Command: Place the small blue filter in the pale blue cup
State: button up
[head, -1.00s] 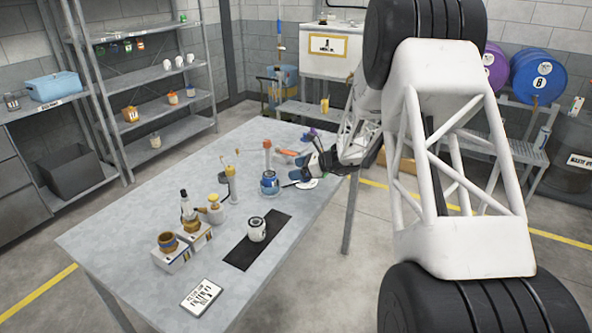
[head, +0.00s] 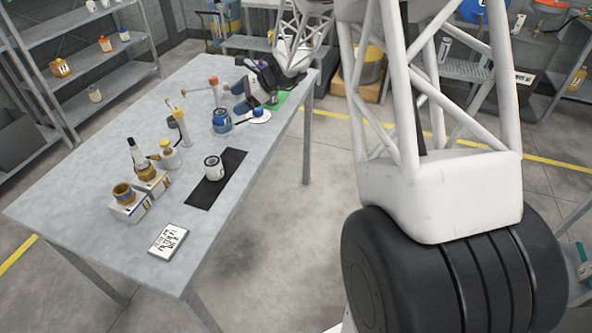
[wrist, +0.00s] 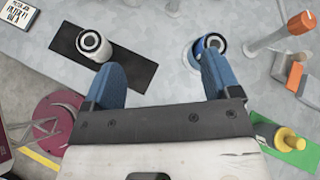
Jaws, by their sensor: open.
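A round blue piece (head: 221,122) stands on the table; it also shows from above in the wrist view (wrist: 208,45), with a pale ring around a dark centre. I cannot tell whether it is the filter, the pale blue cup, or one inside the other. My gripper (head: 240,98) is open and empty above the far part of the table. In the wrist view its blue fingers (wrist: 161,78) are spread, the right one just below the round blue piece.
A white filter (head: 213,167) stands on a black mat (head: 203,192). Posts (head: 180,125), boxes with brown cups (head: 130,207) and a label card (head: 168,240) stand or lie nearby. A green mat (wrist: 298,157) holds a yellow-topped item.

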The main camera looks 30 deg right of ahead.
jog(key=s+a+r+n+g+h, duration=0.1)
jog(key=s+a+r+n, duration=0.2)
jog(key=s, duration=0.4)
jog(key=s+a+r+n+g+h, duration=0.1)
jog(key=s+r+n+h, duration=0.2)
jog(key=s, duration=0.5)
jog(key=s+a+r+n+g, duration=0.1)
jog(key=s+a+r+n, duration=0.15)
jog(key=s+r, duration=0.35)
jog(key=s+d+n+h, duration=0.1)
jog(key=s+n+h, duration=0.2)
jog(key=s, duration=1)
jog(key=s+d+n+t+h, duration=0.1)
jog(key=s+n+h, duration=0.3)
jog(key=s, duration=0.9)
jog(key=d+n, duration=0.1)
jog(key=n, duration=0.2)
jog(key=shift+s+n, duration=0.2)
jog(key=shift+n, duration=0.15)
jog(key=shift+r, duration=0.1)
